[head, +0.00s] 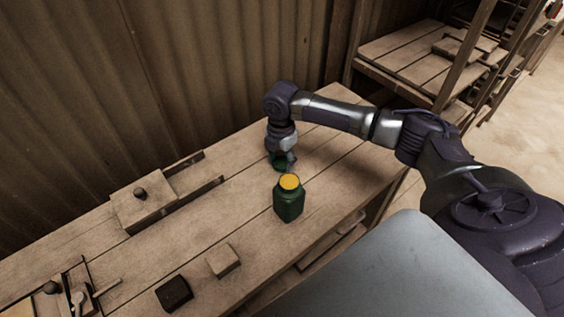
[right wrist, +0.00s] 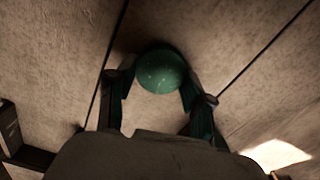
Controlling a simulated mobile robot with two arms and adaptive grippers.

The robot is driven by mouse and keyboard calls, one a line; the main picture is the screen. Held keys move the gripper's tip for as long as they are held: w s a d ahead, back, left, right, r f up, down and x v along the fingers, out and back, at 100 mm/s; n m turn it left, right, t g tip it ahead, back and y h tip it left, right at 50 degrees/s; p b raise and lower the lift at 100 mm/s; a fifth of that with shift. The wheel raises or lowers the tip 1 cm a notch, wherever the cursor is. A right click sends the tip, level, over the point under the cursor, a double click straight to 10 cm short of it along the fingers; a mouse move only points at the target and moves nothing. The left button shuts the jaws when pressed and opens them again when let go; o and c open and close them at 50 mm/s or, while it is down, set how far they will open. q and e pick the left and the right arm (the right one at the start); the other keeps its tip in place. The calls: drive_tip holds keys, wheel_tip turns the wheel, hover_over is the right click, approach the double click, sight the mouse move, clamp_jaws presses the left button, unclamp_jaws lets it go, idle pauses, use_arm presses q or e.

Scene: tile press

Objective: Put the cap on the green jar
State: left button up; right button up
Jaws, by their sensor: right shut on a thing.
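The green jar (head: 289,203) stands upright on the wooden bench (head: 335,145). Its round top shows yellow, with no cap on it. My right gripper (head: 283,162) is behind the jar and slightly left of it in the head view, pointing down close to the bench. It is shut on the green cap (head: 279,160). In the right wrist view the round green cap (right wrist: 160,72) sits between the two fingers of my right gripper (right wrist: 158,90). I cannot tell whether the cap touches the bench. The jar is not in the right wrist view. My left gripper is not in view.
A wooden block fixture with a knob (head: 145,205) stands left along the corrugated wall (head: 150,90). A small wooden block (head: 223,261) and a dark block (head: 174,293) lie in front. Tools lie at the lower left. The bench between fixture and jar is clear.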

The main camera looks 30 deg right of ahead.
sight(281, 162)
drive_tip(key=shift+r, duration=0.6)
wheel_tip(281, 162, up, 3)
drive_tip(key=shift+f+b, duration=0.2)
drive_tip(key=shift+b, duration=0.1)
drive_tip(key=s+d+r, duration=0.5)
drive_tip(key=s+r, duration=0.2)
drive_tip(key=s, duration=0.3)
drive_tip(key=shift+s+r+b, duration=0.15)
drive_tip(key=shift+s+b, duration=0.1)
drive_tip(key=shift+b, duration=0.15)
drive_tip(key=shift+d, duration=0.1)
